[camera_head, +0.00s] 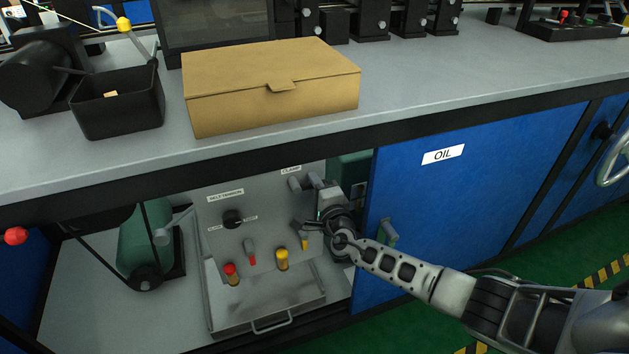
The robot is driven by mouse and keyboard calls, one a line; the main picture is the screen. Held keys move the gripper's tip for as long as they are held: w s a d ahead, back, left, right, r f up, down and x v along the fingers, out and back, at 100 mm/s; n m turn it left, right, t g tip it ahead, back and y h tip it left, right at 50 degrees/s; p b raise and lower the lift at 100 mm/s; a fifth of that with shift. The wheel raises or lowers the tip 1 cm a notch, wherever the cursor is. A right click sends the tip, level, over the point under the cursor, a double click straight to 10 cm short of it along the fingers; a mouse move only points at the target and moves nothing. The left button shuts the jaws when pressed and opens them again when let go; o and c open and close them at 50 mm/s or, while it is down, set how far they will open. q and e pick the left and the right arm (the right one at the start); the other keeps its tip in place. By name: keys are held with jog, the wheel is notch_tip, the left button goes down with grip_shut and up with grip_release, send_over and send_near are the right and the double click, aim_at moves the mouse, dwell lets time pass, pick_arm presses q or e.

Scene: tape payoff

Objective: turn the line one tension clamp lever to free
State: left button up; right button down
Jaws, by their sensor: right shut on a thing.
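The grey tension clamp lever (295,183) is on the upright panel inside the open cabinet, just below a small label that seems to read CLAMP (291,169). My right gripper (318,200) reaches in from the right and is at the lever's right end, shut on it. The gripper's dark body hides part of the lever and the panel behind it, so the lever's exact angle is hard to tell. My left gripper is not in view.
The panel (215,255) also bears a black selector knob (232,219) and small red and yellow handles. A blue OIL door (460,200) stands close to my right arm. The worktop (420,85) overhangs the cabinet, with a cardboard box (260,85) on it.

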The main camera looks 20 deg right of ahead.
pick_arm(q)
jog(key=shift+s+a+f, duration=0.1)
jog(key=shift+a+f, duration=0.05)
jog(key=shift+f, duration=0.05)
pick_arm(e)
jog(key=shift+r+n, duration=0.1)
jog(key=shift+n, duration=0.2)
jog(key=c, duration=1.4)
grip_release()
jog(key=shift+s+p, duration=0.2)
jog(key=shift+p, duration=0.1)
pick_arm(q)
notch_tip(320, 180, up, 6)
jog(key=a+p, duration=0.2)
jog(key=p, duration=0.2)
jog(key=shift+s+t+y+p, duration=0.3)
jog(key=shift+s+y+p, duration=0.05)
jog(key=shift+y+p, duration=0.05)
pick_arm(e)
jog(key=s, duration=1.5)
jog(key=shift+s+a, duration=0.3)
jog(key=shift+a, duration=0.05)
